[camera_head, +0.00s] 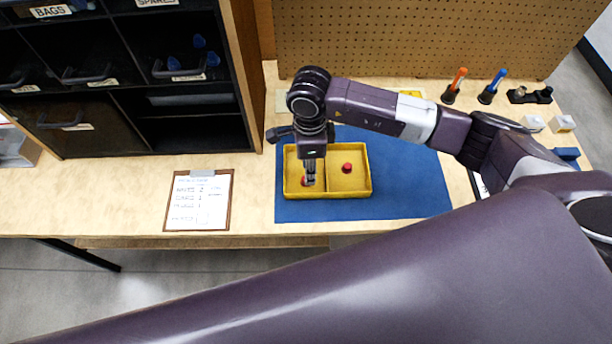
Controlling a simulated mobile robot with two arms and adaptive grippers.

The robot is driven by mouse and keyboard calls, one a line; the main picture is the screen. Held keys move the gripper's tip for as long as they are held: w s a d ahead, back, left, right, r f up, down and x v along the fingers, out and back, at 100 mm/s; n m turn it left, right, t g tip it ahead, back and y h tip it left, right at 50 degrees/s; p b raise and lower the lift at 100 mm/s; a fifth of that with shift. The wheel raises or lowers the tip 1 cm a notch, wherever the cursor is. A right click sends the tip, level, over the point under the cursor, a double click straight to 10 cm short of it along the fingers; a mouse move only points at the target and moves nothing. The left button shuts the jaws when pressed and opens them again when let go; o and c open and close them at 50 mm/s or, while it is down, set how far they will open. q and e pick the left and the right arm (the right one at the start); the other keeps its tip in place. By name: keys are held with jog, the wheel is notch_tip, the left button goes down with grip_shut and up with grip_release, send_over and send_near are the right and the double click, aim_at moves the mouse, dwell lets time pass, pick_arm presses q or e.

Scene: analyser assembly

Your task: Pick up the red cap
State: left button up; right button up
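A yellow two-compartment tray (328,155) sits on a blue mat. One red cap (347,168) lies in the tray's right compartment, clear of the gripper. Another small red piece, seemingly a cap (304,181), shows in the left compartment, partly hidden by my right gripper. My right gripper (310,181) points down into the left compartment, right at that red piece. The fingers are too small to tell whether they are open, or touch or hold it. My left gripper is out of view.
The blue mat (415,190) has free room right of the tray. A clipboard (200,205) lies left of it. A dark bin cabinet (110,125) stands at the left. Orange (456,80) and blue (494,84) tools stand at the back right by the pegboard (430,35).

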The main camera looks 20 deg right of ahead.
jog(key=shift+a+f, duration=0.15)
jog(key=shift+f, duration=1.55)
jog(key=c, duration=0.4)
jog(key=shift+c, duration=0.3)
jog(key=shift+r, duration=0.15)
